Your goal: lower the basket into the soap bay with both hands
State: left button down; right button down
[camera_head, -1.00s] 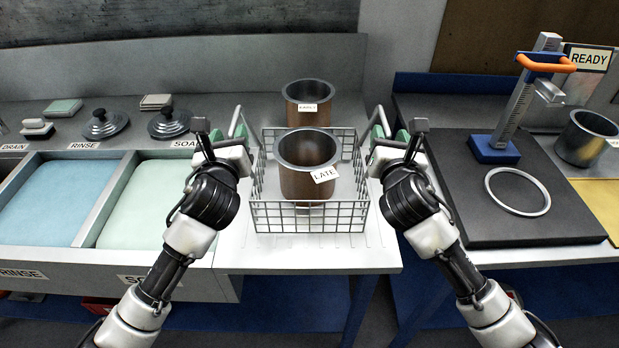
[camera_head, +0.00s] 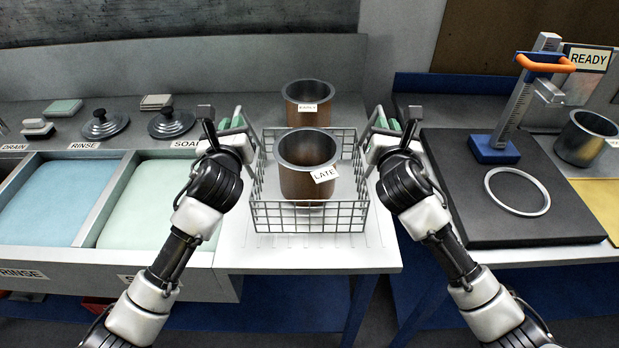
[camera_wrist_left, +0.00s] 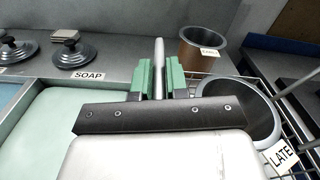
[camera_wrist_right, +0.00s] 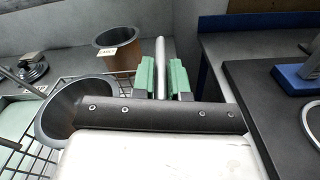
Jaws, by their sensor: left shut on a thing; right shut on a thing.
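The wire basket (camera_head: 308,218) rests on the pale worktop, with a copper pot labelled LATE (camera_head: 306,172) upright inside it. My left gripper (camera_head: 229,124) is shut on the basket's left handle; in the left wrist view the green pads (camera_wrist_left: 160,78) close around the upright bar. My right gripper (camera_head: 388,124) is shut on the right handle, and its green pads (camera_wrist_right: 161,78) close around that bar in the right wrist view. The soap bay (camera_head: 150,205), filled with pale green liquid, lies left of the basket under a SOAP label (camera_head: 184,144).
A second copper pot (camera_head: 308,100) stands behind the basket. The blue rinse bay (camera_head: 45,200) is at far left; two dark lids (camera_head: 170,122) sit behind the bays. On the right are a dark board (camera_head: 560,215) with a metal ring (camera_head: 517,191) and an orange-handled gauge (camera_head: 510,110).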

pick_arm(q)
jog(key=shift+r, duration=0.2)
pick_arm(e)
jog(key=shift+r, duration=0.2)
